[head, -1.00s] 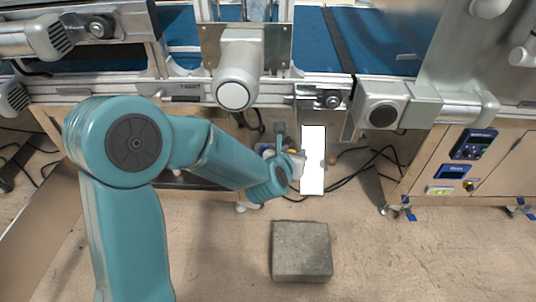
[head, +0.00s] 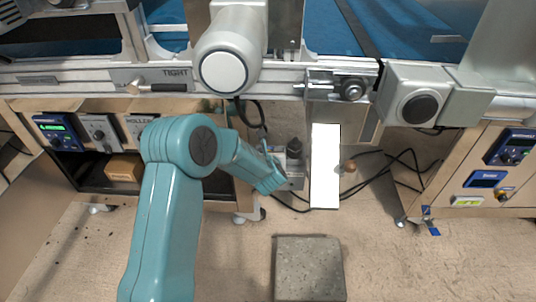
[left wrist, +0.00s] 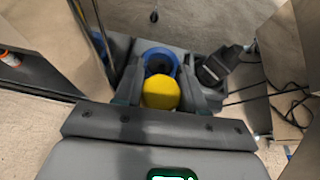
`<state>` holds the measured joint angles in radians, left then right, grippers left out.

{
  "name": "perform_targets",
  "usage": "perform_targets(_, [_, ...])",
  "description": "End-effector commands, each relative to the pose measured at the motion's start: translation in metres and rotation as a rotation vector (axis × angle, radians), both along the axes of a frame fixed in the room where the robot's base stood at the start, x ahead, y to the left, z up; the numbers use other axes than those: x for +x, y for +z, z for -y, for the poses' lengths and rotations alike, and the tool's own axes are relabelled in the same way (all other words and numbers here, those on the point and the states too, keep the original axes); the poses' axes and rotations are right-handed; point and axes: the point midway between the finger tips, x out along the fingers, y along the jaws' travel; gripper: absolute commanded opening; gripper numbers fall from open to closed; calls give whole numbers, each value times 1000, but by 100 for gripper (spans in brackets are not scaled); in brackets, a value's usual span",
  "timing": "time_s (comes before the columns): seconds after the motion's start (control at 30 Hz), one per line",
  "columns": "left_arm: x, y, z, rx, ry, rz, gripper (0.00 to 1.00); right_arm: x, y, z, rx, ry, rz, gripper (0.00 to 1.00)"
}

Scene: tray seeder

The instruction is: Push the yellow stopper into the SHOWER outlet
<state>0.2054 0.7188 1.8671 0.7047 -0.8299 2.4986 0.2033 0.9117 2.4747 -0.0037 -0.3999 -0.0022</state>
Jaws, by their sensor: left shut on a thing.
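The yellow stopper (left wrist: 160,93) shows in the left wrist view, between the fingers of my left gripper (left wrist: 160,86), which is shut on it. Just beyond the stopper is a blue ring (left wrist: 159,58) with a dark opening, on a grey block. It looks like an outlet, but no SHOWER label is readable. The stopper overlaps the near edge of the ring; I cannot tell whether they touch. In the head view my left gripper (head: 286,178) is beside the grey block, and the stopper is hidden there. My right gripper is not in view.
A black knob-like part (left wrist: 216,66) stands right of the ring. In the head view a white panel (head: 325,167) hangs just right of my gripper, with black cables (head: 375,174) beyond. The conveyor rail (head: 175,80) runs above. A stone block (head: 309,268) lies on the floor.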

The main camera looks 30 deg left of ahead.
Motion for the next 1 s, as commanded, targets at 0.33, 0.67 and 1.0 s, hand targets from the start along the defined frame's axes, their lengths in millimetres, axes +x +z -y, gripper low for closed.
perform_targets(0.33, [25,4,-15,1,0,0,9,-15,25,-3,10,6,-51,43])
perform_targets(0.67, [54,0,-33,0,0,0,9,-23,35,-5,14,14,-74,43])
perform_targets(1.0, [72,1,-44,0,-1,0,9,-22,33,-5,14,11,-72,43])
